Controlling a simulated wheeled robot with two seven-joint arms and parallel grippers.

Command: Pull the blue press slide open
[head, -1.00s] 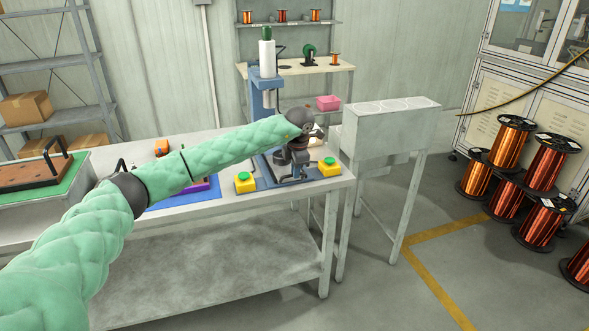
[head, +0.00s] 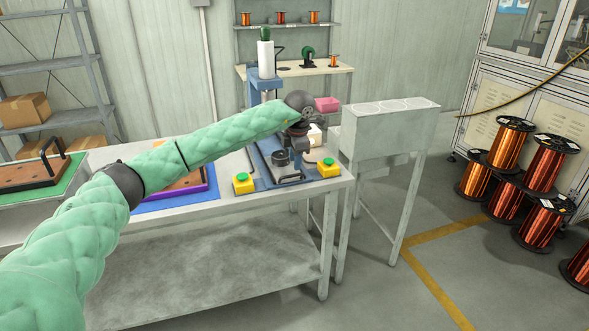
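The press (head: 262,88) stands at the right end of the workbench, with a blue frame and a white cylinder on top. Its blue slide (head: 265,172) lies low at the front. A dark round part (head: 281,157) sits on it and a dark loop handle (head: 291,179) is at its front. My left gripper (head: 299,130) is above and behind the handle, in front of the press column and apart from the handle. Its fingers are small and dark, so their opening cannot be made out. My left forearm hides part of the press. My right gripper is not in view.
Yellow boxes with green buttons (head: 243,183) (head: 328,168) flank the slide. A purple-edged tray (head: 187,183) lies on a blue mat left of the press. A grey stand (head: 390,118) stands close right of the bench. Wire spools (head: 508,143) stand on the floor at the right.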

